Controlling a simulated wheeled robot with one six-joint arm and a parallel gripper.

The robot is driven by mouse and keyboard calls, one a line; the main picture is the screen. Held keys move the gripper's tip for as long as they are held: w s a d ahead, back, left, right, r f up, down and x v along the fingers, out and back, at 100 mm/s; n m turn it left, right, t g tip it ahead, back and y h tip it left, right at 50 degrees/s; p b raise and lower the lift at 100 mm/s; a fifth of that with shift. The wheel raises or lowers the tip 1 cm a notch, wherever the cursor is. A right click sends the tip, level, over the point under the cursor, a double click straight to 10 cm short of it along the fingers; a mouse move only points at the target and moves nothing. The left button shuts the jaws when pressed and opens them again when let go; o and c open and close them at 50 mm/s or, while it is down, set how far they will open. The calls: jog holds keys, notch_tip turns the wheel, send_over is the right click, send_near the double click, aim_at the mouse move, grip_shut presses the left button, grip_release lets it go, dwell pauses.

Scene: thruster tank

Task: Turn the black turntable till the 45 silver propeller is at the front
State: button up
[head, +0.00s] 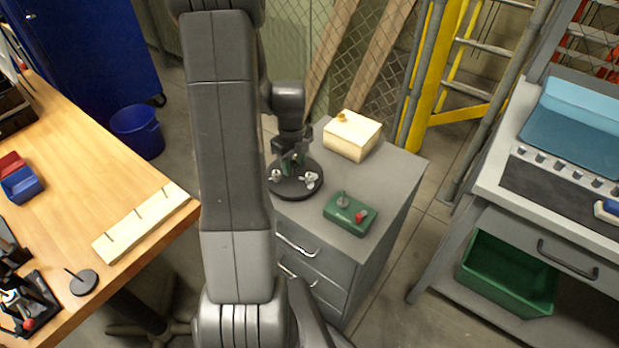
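The black turntable (293,192) is a round disc on top of the grey drawer cabinet, partly hidden behind my arm. A silver propeller (309,181) lies on its right part. A small silver piece (276,177) stands on its left part. No number can be read on either one. My gripper (288,167) points down over the back of the turntable, close to it. Its fingers are small and dark here, so I cannot tell whether they are open, shut or touching anything.
A green box (349,214) with a red knob stands at the cabinet's front right. A cream box (351,136) with a yellow knob stands behind. A wooden workbench (100,190) is at left, a grey bench (500,180) at right.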

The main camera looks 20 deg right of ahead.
jog(key=shift+r+p, duration=2.75)
jog(key=shift+r, duration=1.45)
jog(key=shift+f, duration=0.15)
notch_tip(320, 180, down, 9)
jog(key=b, duration=0.6)
jog(key=shift+r, duration=0.25)
